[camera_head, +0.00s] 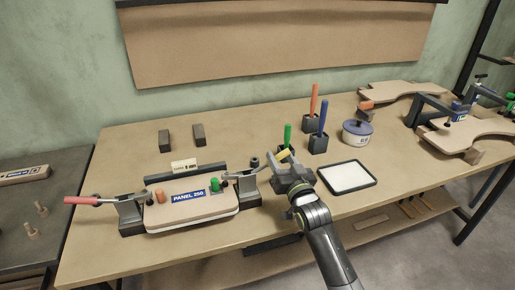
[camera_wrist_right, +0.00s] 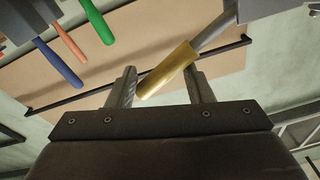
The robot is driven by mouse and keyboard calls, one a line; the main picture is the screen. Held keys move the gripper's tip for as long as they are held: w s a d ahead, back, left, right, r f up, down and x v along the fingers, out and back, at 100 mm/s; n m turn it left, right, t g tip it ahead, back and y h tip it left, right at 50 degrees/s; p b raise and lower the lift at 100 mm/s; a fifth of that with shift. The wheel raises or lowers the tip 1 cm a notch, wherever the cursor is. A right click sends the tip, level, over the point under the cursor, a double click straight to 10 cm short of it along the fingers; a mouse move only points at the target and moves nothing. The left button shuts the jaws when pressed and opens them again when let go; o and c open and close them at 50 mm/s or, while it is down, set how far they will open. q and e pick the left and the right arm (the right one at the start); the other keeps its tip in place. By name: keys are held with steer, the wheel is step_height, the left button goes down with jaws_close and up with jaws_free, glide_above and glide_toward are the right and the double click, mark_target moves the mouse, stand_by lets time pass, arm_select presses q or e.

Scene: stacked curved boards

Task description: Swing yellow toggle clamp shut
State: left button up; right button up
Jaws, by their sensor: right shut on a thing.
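The yellow toggle clamp's handle (camera_head: 284,155) points up and to the right from its dark bracket (camera_head: 247,188), at the right end of the panel fixture. My right gripper (camera_head: 287,166) is shut on this yellow handle. In the right wrist view the handle (camera_wrist_right: 167,72) lies slantwise between the two fingers (camera_wrist_right: 158,88), its metal lever running off to the upper right. The clamp arm reaches left toward a green piece (camera_head: 215,185) over the board labelled PANEL 250 (camera_head: 190,208); contact is unclear. My left gripper is not in view.
A red-handled clamp (camera_head: 130,212) stands at the panel's left end. Green, blue and orange-handled tools stand in dark holders (camera_head: 318,143) behind my gripper. A white tray (camera_head: 372,184) lies close on the right, with a lidded pot (camera_head: 357,134) behind it. Front table space is clear.

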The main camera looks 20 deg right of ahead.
steer(key=shift+s+d+f+g, duration=0.1)
steer(key=shift+d+f+g, duration=0.05)
steer(key=shift+f, duration=0.45)
steer(key=shift+d+f+g, duration=0.1)
steer(key=shift+f+g, duration=0.05)
steer(key=shift+f, duration=0.45)
steer(key=o, duration=0.4)
steer(key=shift+d, duration=0.15)
steer(key=shift+s, duration=0.1)
steer(key=shift+o, duration=0.3)
steer(key=shift+s+f+p, duration=0.45)
steer(key=shift+s+p, duration=0.05)
steer(key=shift+s, duration=0.2)
steer(key=s, duration=0.4)
steer(key=shift+s+d+r, duration=0.2)
steer(key=shift+s+d, duration=0.05)
steer(key=shift+s, duration=0.05)
steer(key=shift+c, duration=0.2)
steer(key=shift+s+a, duration=0.1)
steer(key=shift+s, duration=0.1)
